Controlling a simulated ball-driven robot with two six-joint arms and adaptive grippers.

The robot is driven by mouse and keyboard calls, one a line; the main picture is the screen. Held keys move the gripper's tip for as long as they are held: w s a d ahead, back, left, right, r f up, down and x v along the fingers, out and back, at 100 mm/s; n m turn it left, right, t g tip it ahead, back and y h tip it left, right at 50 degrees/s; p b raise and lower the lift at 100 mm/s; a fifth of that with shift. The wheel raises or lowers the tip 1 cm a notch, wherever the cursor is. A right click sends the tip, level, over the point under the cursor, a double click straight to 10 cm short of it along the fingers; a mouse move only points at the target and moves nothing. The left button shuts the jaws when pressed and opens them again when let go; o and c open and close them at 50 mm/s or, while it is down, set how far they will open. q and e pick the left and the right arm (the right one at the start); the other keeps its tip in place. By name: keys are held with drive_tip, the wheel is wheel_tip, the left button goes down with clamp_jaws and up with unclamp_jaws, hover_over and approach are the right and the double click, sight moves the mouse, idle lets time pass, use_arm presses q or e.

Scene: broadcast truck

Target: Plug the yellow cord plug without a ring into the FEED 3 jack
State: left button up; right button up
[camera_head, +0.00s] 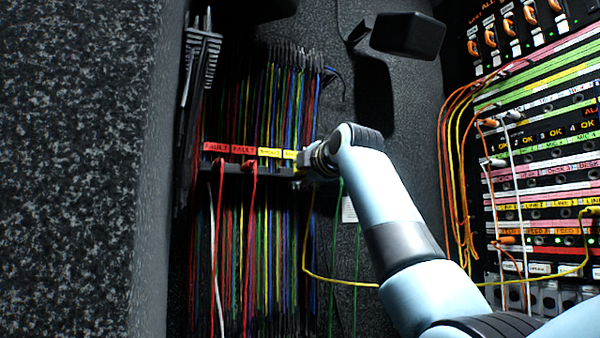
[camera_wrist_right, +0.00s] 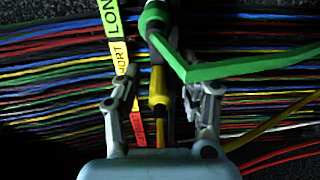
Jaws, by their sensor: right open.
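My right gripper (camera_wrist_right: 158,88) is open at the right end of the cord rack, its fingers on either side of a yellow plug (camera_wrist_right: 157,92). I cannot tell whether the fingers touch it or whether it has a ring. In the head view my right gripper (camera_head: 308,163) hides that plug. A yellow cord (camera_head: 345,283) hangs below the gripper, passes behind my arm and rises to a yellow plug (camera_head: 590,211) in the panel at right. The orange FEED label row (camera_head: 540,228) is low on the panel; the FEED 3 number is too small to read surely. My left gripper is not in view.
The rack bar (camera_head: 268,170) carries red plugs (camera_head: 219,163) under FAULT labels and hanging cords. A green plug (camera_wrist_right: 154,20) and its cord lie just beyond the yellow one. Orange cords (camera_head: 448,150) hang before the panel's left side. A dark box (camera_head: 408,35) juts out above.

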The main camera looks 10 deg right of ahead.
idle(0.4)
drive_tip(key=shift+c, duration=0.2)
drive_tip(key=c, duration=0.5)
drive_tip(key=shift+r, duration=0.2)
clamp_jaws()
drive_tip(key=o, duration=1.3)
unclamp_jaws()
drive_tip(key=shift+f, duration=0.15)
drive_tip(key=shift+s, duration=0.15)
drive_tip(key=s, duration=0.3)
drive_tip(key=s+d, duration=0.1)
drive_tip(key=s, duration=0.3)
drive_tip(key=s+d, duration=0.1)
drive_tip(key=s, duration=0.3)
drive_tip(key=shift+s+d, duration=0.15)
drive_tip(key=shift+s, duration=0.1)
